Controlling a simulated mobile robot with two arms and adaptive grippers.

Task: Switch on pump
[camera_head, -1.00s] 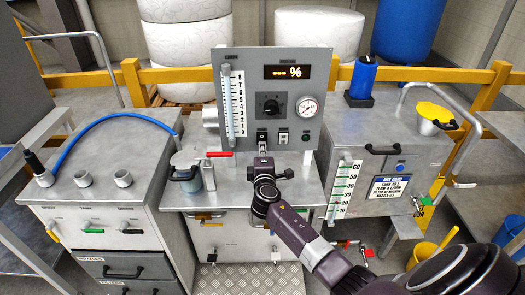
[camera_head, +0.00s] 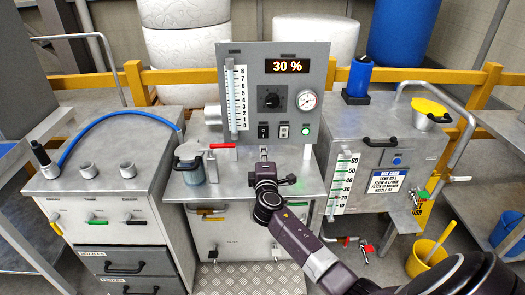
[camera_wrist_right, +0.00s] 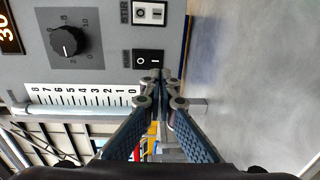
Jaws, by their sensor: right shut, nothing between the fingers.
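The control panel (camera_head: 243,91) stands upright at the back of the middle bench. Its black rocker switch (camera_head: 263,131), marked O and I, sits under the dial; it also shows in the wrist view (camera_wrist_right: 149,58). The display (camera_head: 287,66) reads 30 % and the green lamp (camera_head: 305,131) is lit. My right gripper (camera_head: 264,152) is shut and empty just below and in front of the black switch. In the wrist view its fingertips (camera_wrist_right: 161,76) are close to the switch; contact cannot be told. My left gripper is not in view.
A white STIR switch (camera_head: 284,131) sits beside the black one. The black dial (camera_head: 271,101) and round gauge (camera_head: 307,100) are above. A yellow bucket (camera_head: 428,257) stands at lower right.

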